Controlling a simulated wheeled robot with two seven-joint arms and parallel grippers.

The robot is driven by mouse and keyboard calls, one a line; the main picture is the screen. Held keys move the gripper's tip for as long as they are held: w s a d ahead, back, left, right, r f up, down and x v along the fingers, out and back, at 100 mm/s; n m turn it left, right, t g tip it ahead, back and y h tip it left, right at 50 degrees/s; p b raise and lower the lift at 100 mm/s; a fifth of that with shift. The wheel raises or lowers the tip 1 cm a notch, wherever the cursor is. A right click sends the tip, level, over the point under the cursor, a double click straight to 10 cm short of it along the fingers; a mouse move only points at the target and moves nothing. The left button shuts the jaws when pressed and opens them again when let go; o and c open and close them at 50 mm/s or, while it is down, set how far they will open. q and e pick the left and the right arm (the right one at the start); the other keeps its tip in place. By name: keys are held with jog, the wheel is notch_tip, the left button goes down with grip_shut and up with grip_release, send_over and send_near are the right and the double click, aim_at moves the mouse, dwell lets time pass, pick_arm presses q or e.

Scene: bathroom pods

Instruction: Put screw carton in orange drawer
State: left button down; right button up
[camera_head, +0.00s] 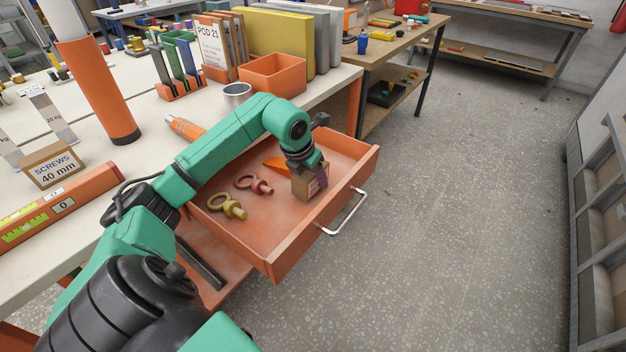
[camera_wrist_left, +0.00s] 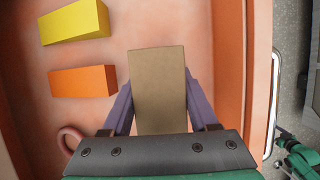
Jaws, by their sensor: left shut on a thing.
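The orange drawer (camera_head: 282,222) is pulled out from under the workbench. My left gripper (camera_head: 313,173) reaches down into it and is shut on a small brown carton (camera_head: 302,188) near the drawer's front wall. The carton (camera_wrist_left: 158,85) also shows between the purple fingers in the left wrist view, over the drawer floor; I cannot tell whether it touches the floor. Another brown carton (camera_head: 54,168), marked "SCREWS 40 mm", stands on the bench at left. My right gripper is not in view.
In the drawer lie a yellow eye bolt (camera_head: 228,206), a reddish eye bolt (camera_head: 253,184) and an orange block (camera_wrist_left: 82,82) beside a yellow block (camera_wrist_left: 75,22). A metal cup (camera_head: 236,97) and an orange bin (camera_head: 273,76) stand on the bench. The floor (camera_head: 440,220) at right is clear.

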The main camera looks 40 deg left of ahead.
pick_arm(q)
jog(key=shift+f, duration=0.45)
jog(key=shift+f, duration=0.1)
jog(key=shift+c, duration=0.8)
grip_release()
jog(key=v, duration=1.2)
